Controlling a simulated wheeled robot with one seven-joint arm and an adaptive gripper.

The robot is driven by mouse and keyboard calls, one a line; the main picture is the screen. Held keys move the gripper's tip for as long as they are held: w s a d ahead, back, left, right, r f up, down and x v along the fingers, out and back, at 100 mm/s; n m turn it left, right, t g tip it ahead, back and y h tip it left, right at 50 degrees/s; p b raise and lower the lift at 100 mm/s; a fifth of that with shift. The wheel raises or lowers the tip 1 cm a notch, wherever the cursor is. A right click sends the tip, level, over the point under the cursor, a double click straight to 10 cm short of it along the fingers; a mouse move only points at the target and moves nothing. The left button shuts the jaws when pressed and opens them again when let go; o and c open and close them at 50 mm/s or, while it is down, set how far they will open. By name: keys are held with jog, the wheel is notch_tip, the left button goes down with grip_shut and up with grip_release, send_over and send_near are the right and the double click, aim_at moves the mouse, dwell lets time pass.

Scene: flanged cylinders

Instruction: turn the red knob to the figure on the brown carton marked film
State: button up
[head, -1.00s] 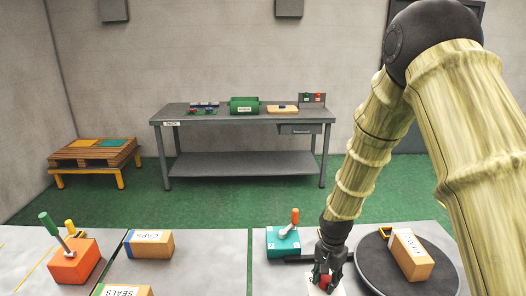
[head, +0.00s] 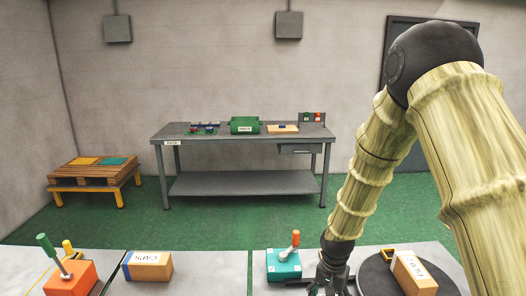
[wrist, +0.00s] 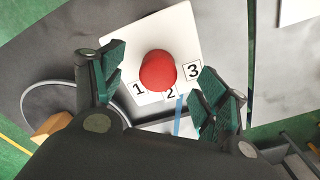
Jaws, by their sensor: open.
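The red knob (wrist: 158,70) shows in the wrist view as a round red top on a white plate (wrist: 125,48). The figures 1, 2 and 3 are printed around its near side, with 2 closest to it. My gripper (wrist: 160,88) is open, one green-padded finger on each side of the knob, with gaps showing. In the head view my gripper (head: 332,280) is at the bottom edge and the knob is not visible. The brown carton (head: 414,272) marked film stands on a dark round turntable (head: 375,278); I cannot read a figure on it.
A teal box (head: 283,265) with an orange-tipped lever stands left of my gripper. An orange lever box (head: 70,279) and a caps carton (head: 149,267) are further left. A grey workbench (head: 240,150) stands at the back, across green floor.

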jog(key=shift+r+p, duration=1.5)
jog(key=shift+r, duration=0.85)
